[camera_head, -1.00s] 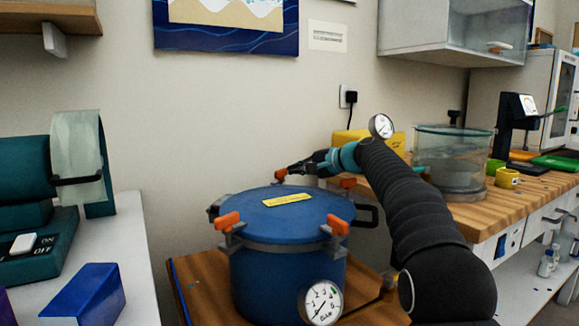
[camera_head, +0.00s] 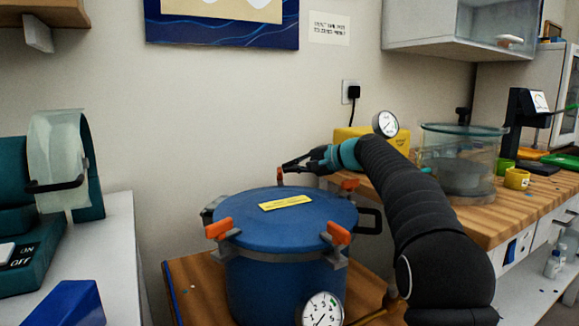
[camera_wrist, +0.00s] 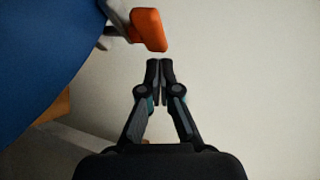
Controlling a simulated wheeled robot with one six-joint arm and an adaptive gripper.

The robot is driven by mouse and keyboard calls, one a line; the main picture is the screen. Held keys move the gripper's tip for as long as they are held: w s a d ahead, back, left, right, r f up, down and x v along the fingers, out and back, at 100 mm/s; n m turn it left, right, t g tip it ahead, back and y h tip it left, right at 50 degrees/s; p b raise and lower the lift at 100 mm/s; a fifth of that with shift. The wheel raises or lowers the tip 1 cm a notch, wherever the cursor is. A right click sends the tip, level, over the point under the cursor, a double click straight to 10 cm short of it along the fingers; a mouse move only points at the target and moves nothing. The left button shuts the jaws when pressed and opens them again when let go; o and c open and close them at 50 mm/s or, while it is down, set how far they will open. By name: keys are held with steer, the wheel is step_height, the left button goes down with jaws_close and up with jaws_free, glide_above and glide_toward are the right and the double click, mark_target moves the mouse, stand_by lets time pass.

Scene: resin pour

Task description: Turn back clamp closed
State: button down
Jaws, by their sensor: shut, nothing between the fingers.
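The blue pressure pot (camera_head: 285,262) stands on a wooden surface with its blue lid (camera_head: 290,222) on. The back clamp has an orange handle (camera_head: 280,174) at the lid's rear edge. In the wrist view, this orange handle (camera_wrist: 149,30) juts from the pot's edge, just beyond and slightly left of my fingertips. My gripper (camera_head: 286,168) is behind the lid, close to the back clamp. In the wrist view, my gripper (camera_wrist: 159,66) is shut and empty, with a small gap to the handle in the picture. Whether it touches is unclear.
Other orange clamp handles sit at front left (camera_head: 219,228), front right (camera_head: 338,232) and right rear (camera_head: 349,184). A pressure gauge (camera_head: 322,310) is on the pot's front. A wooden bench (camera_head: 480,208) with a clear vessel (camera_head: 460,160) stands right. The wall is behind.

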steer(key=shift+r, duration=0.1)
stand_by(0.7)
step_height(320, 180, up, 10)
stand_by(0.8)
steer(key=shift+w, duration=0.1)
